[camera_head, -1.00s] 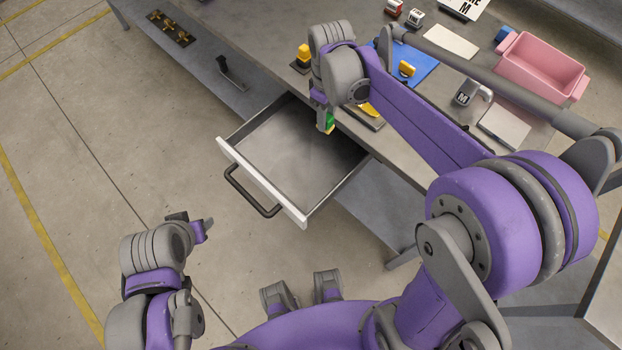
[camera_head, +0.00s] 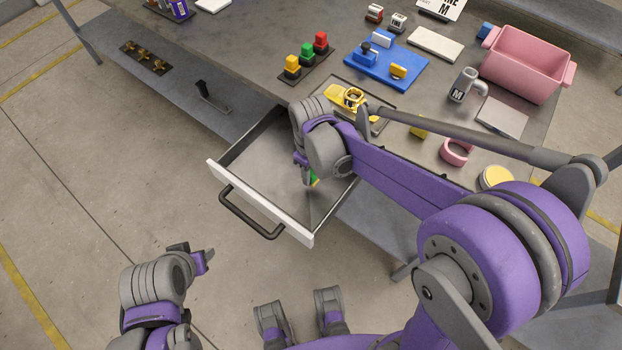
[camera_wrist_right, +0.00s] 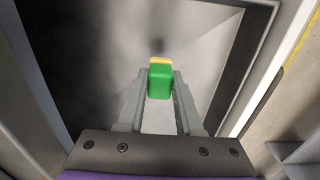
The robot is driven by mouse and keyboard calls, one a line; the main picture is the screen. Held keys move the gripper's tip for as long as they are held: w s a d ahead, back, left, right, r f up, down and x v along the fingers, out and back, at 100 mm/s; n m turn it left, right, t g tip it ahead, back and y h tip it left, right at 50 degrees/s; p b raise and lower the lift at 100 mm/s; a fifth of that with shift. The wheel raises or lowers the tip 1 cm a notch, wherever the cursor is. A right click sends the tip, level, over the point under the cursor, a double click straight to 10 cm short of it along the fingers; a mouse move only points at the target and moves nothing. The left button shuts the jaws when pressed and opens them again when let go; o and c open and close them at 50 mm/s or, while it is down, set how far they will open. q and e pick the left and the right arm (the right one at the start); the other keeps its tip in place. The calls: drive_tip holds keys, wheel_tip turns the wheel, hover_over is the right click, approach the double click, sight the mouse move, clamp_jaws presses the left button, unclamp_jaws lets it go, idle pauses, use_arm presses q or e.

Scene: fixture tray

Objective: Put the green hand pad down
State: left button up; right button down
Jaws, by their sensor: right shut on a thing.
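The green hand pad (camera_head: 314,182), a small green block with a yellow layer, is mostly hidden behind my right wrist in the head view. In the right wrist view the green hand pad (camera_wrist_right: 160,82) sits between two grey fingers. My right gripper (camera_head: 310,178) is shut on it, over the inside of the open drawer (camera_head: 258,204). I cannot tell if the pad touches the drawer floor. My left gripper (camera_head: 206,258) is left of the drawer, away from it, and its fingers are unclear.
The drawer looks empty otherwise.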

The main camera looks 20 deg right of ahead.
drive_tip(key=shift+f, duration=1.7)
drive_tip(key=shift+f+b, duration=0.15)
drive_tip(key=shift+b, duration=0.2)
drive_tip(key=c, duration=0.6)
unclamp_jaws()
drive_tip(key=shift+r, duration=0.5)
wheel_tip(320, 180, up, 11)
drive_tip(key=shift+r+p, duration=0.15)
drive_tip(key=shift+p, duration=0.85)
drive_tip(key=s+d+f+m+t, duration=0.1)
drive_tip(key=s+d+m, duration=0.1)
drive_tip(key=s, duration=0.3)
drive_tip(key=s+d+f+m+t, duration=0.1)
drive_tip(key=s+d+m+t, duration=0.1)
drive_tip(key=s, duration=0.3)
drive_tip(key=s+d+f+m+t, duration=0.1)
drive_tip(key=s+d+m+t, duration=0.1)
drive_tip(key=s, duration=0.3)
drive_tip(key=shift+s+d+m, duration=0.25)
drive_tip(key=shift+m, duration=0.55)
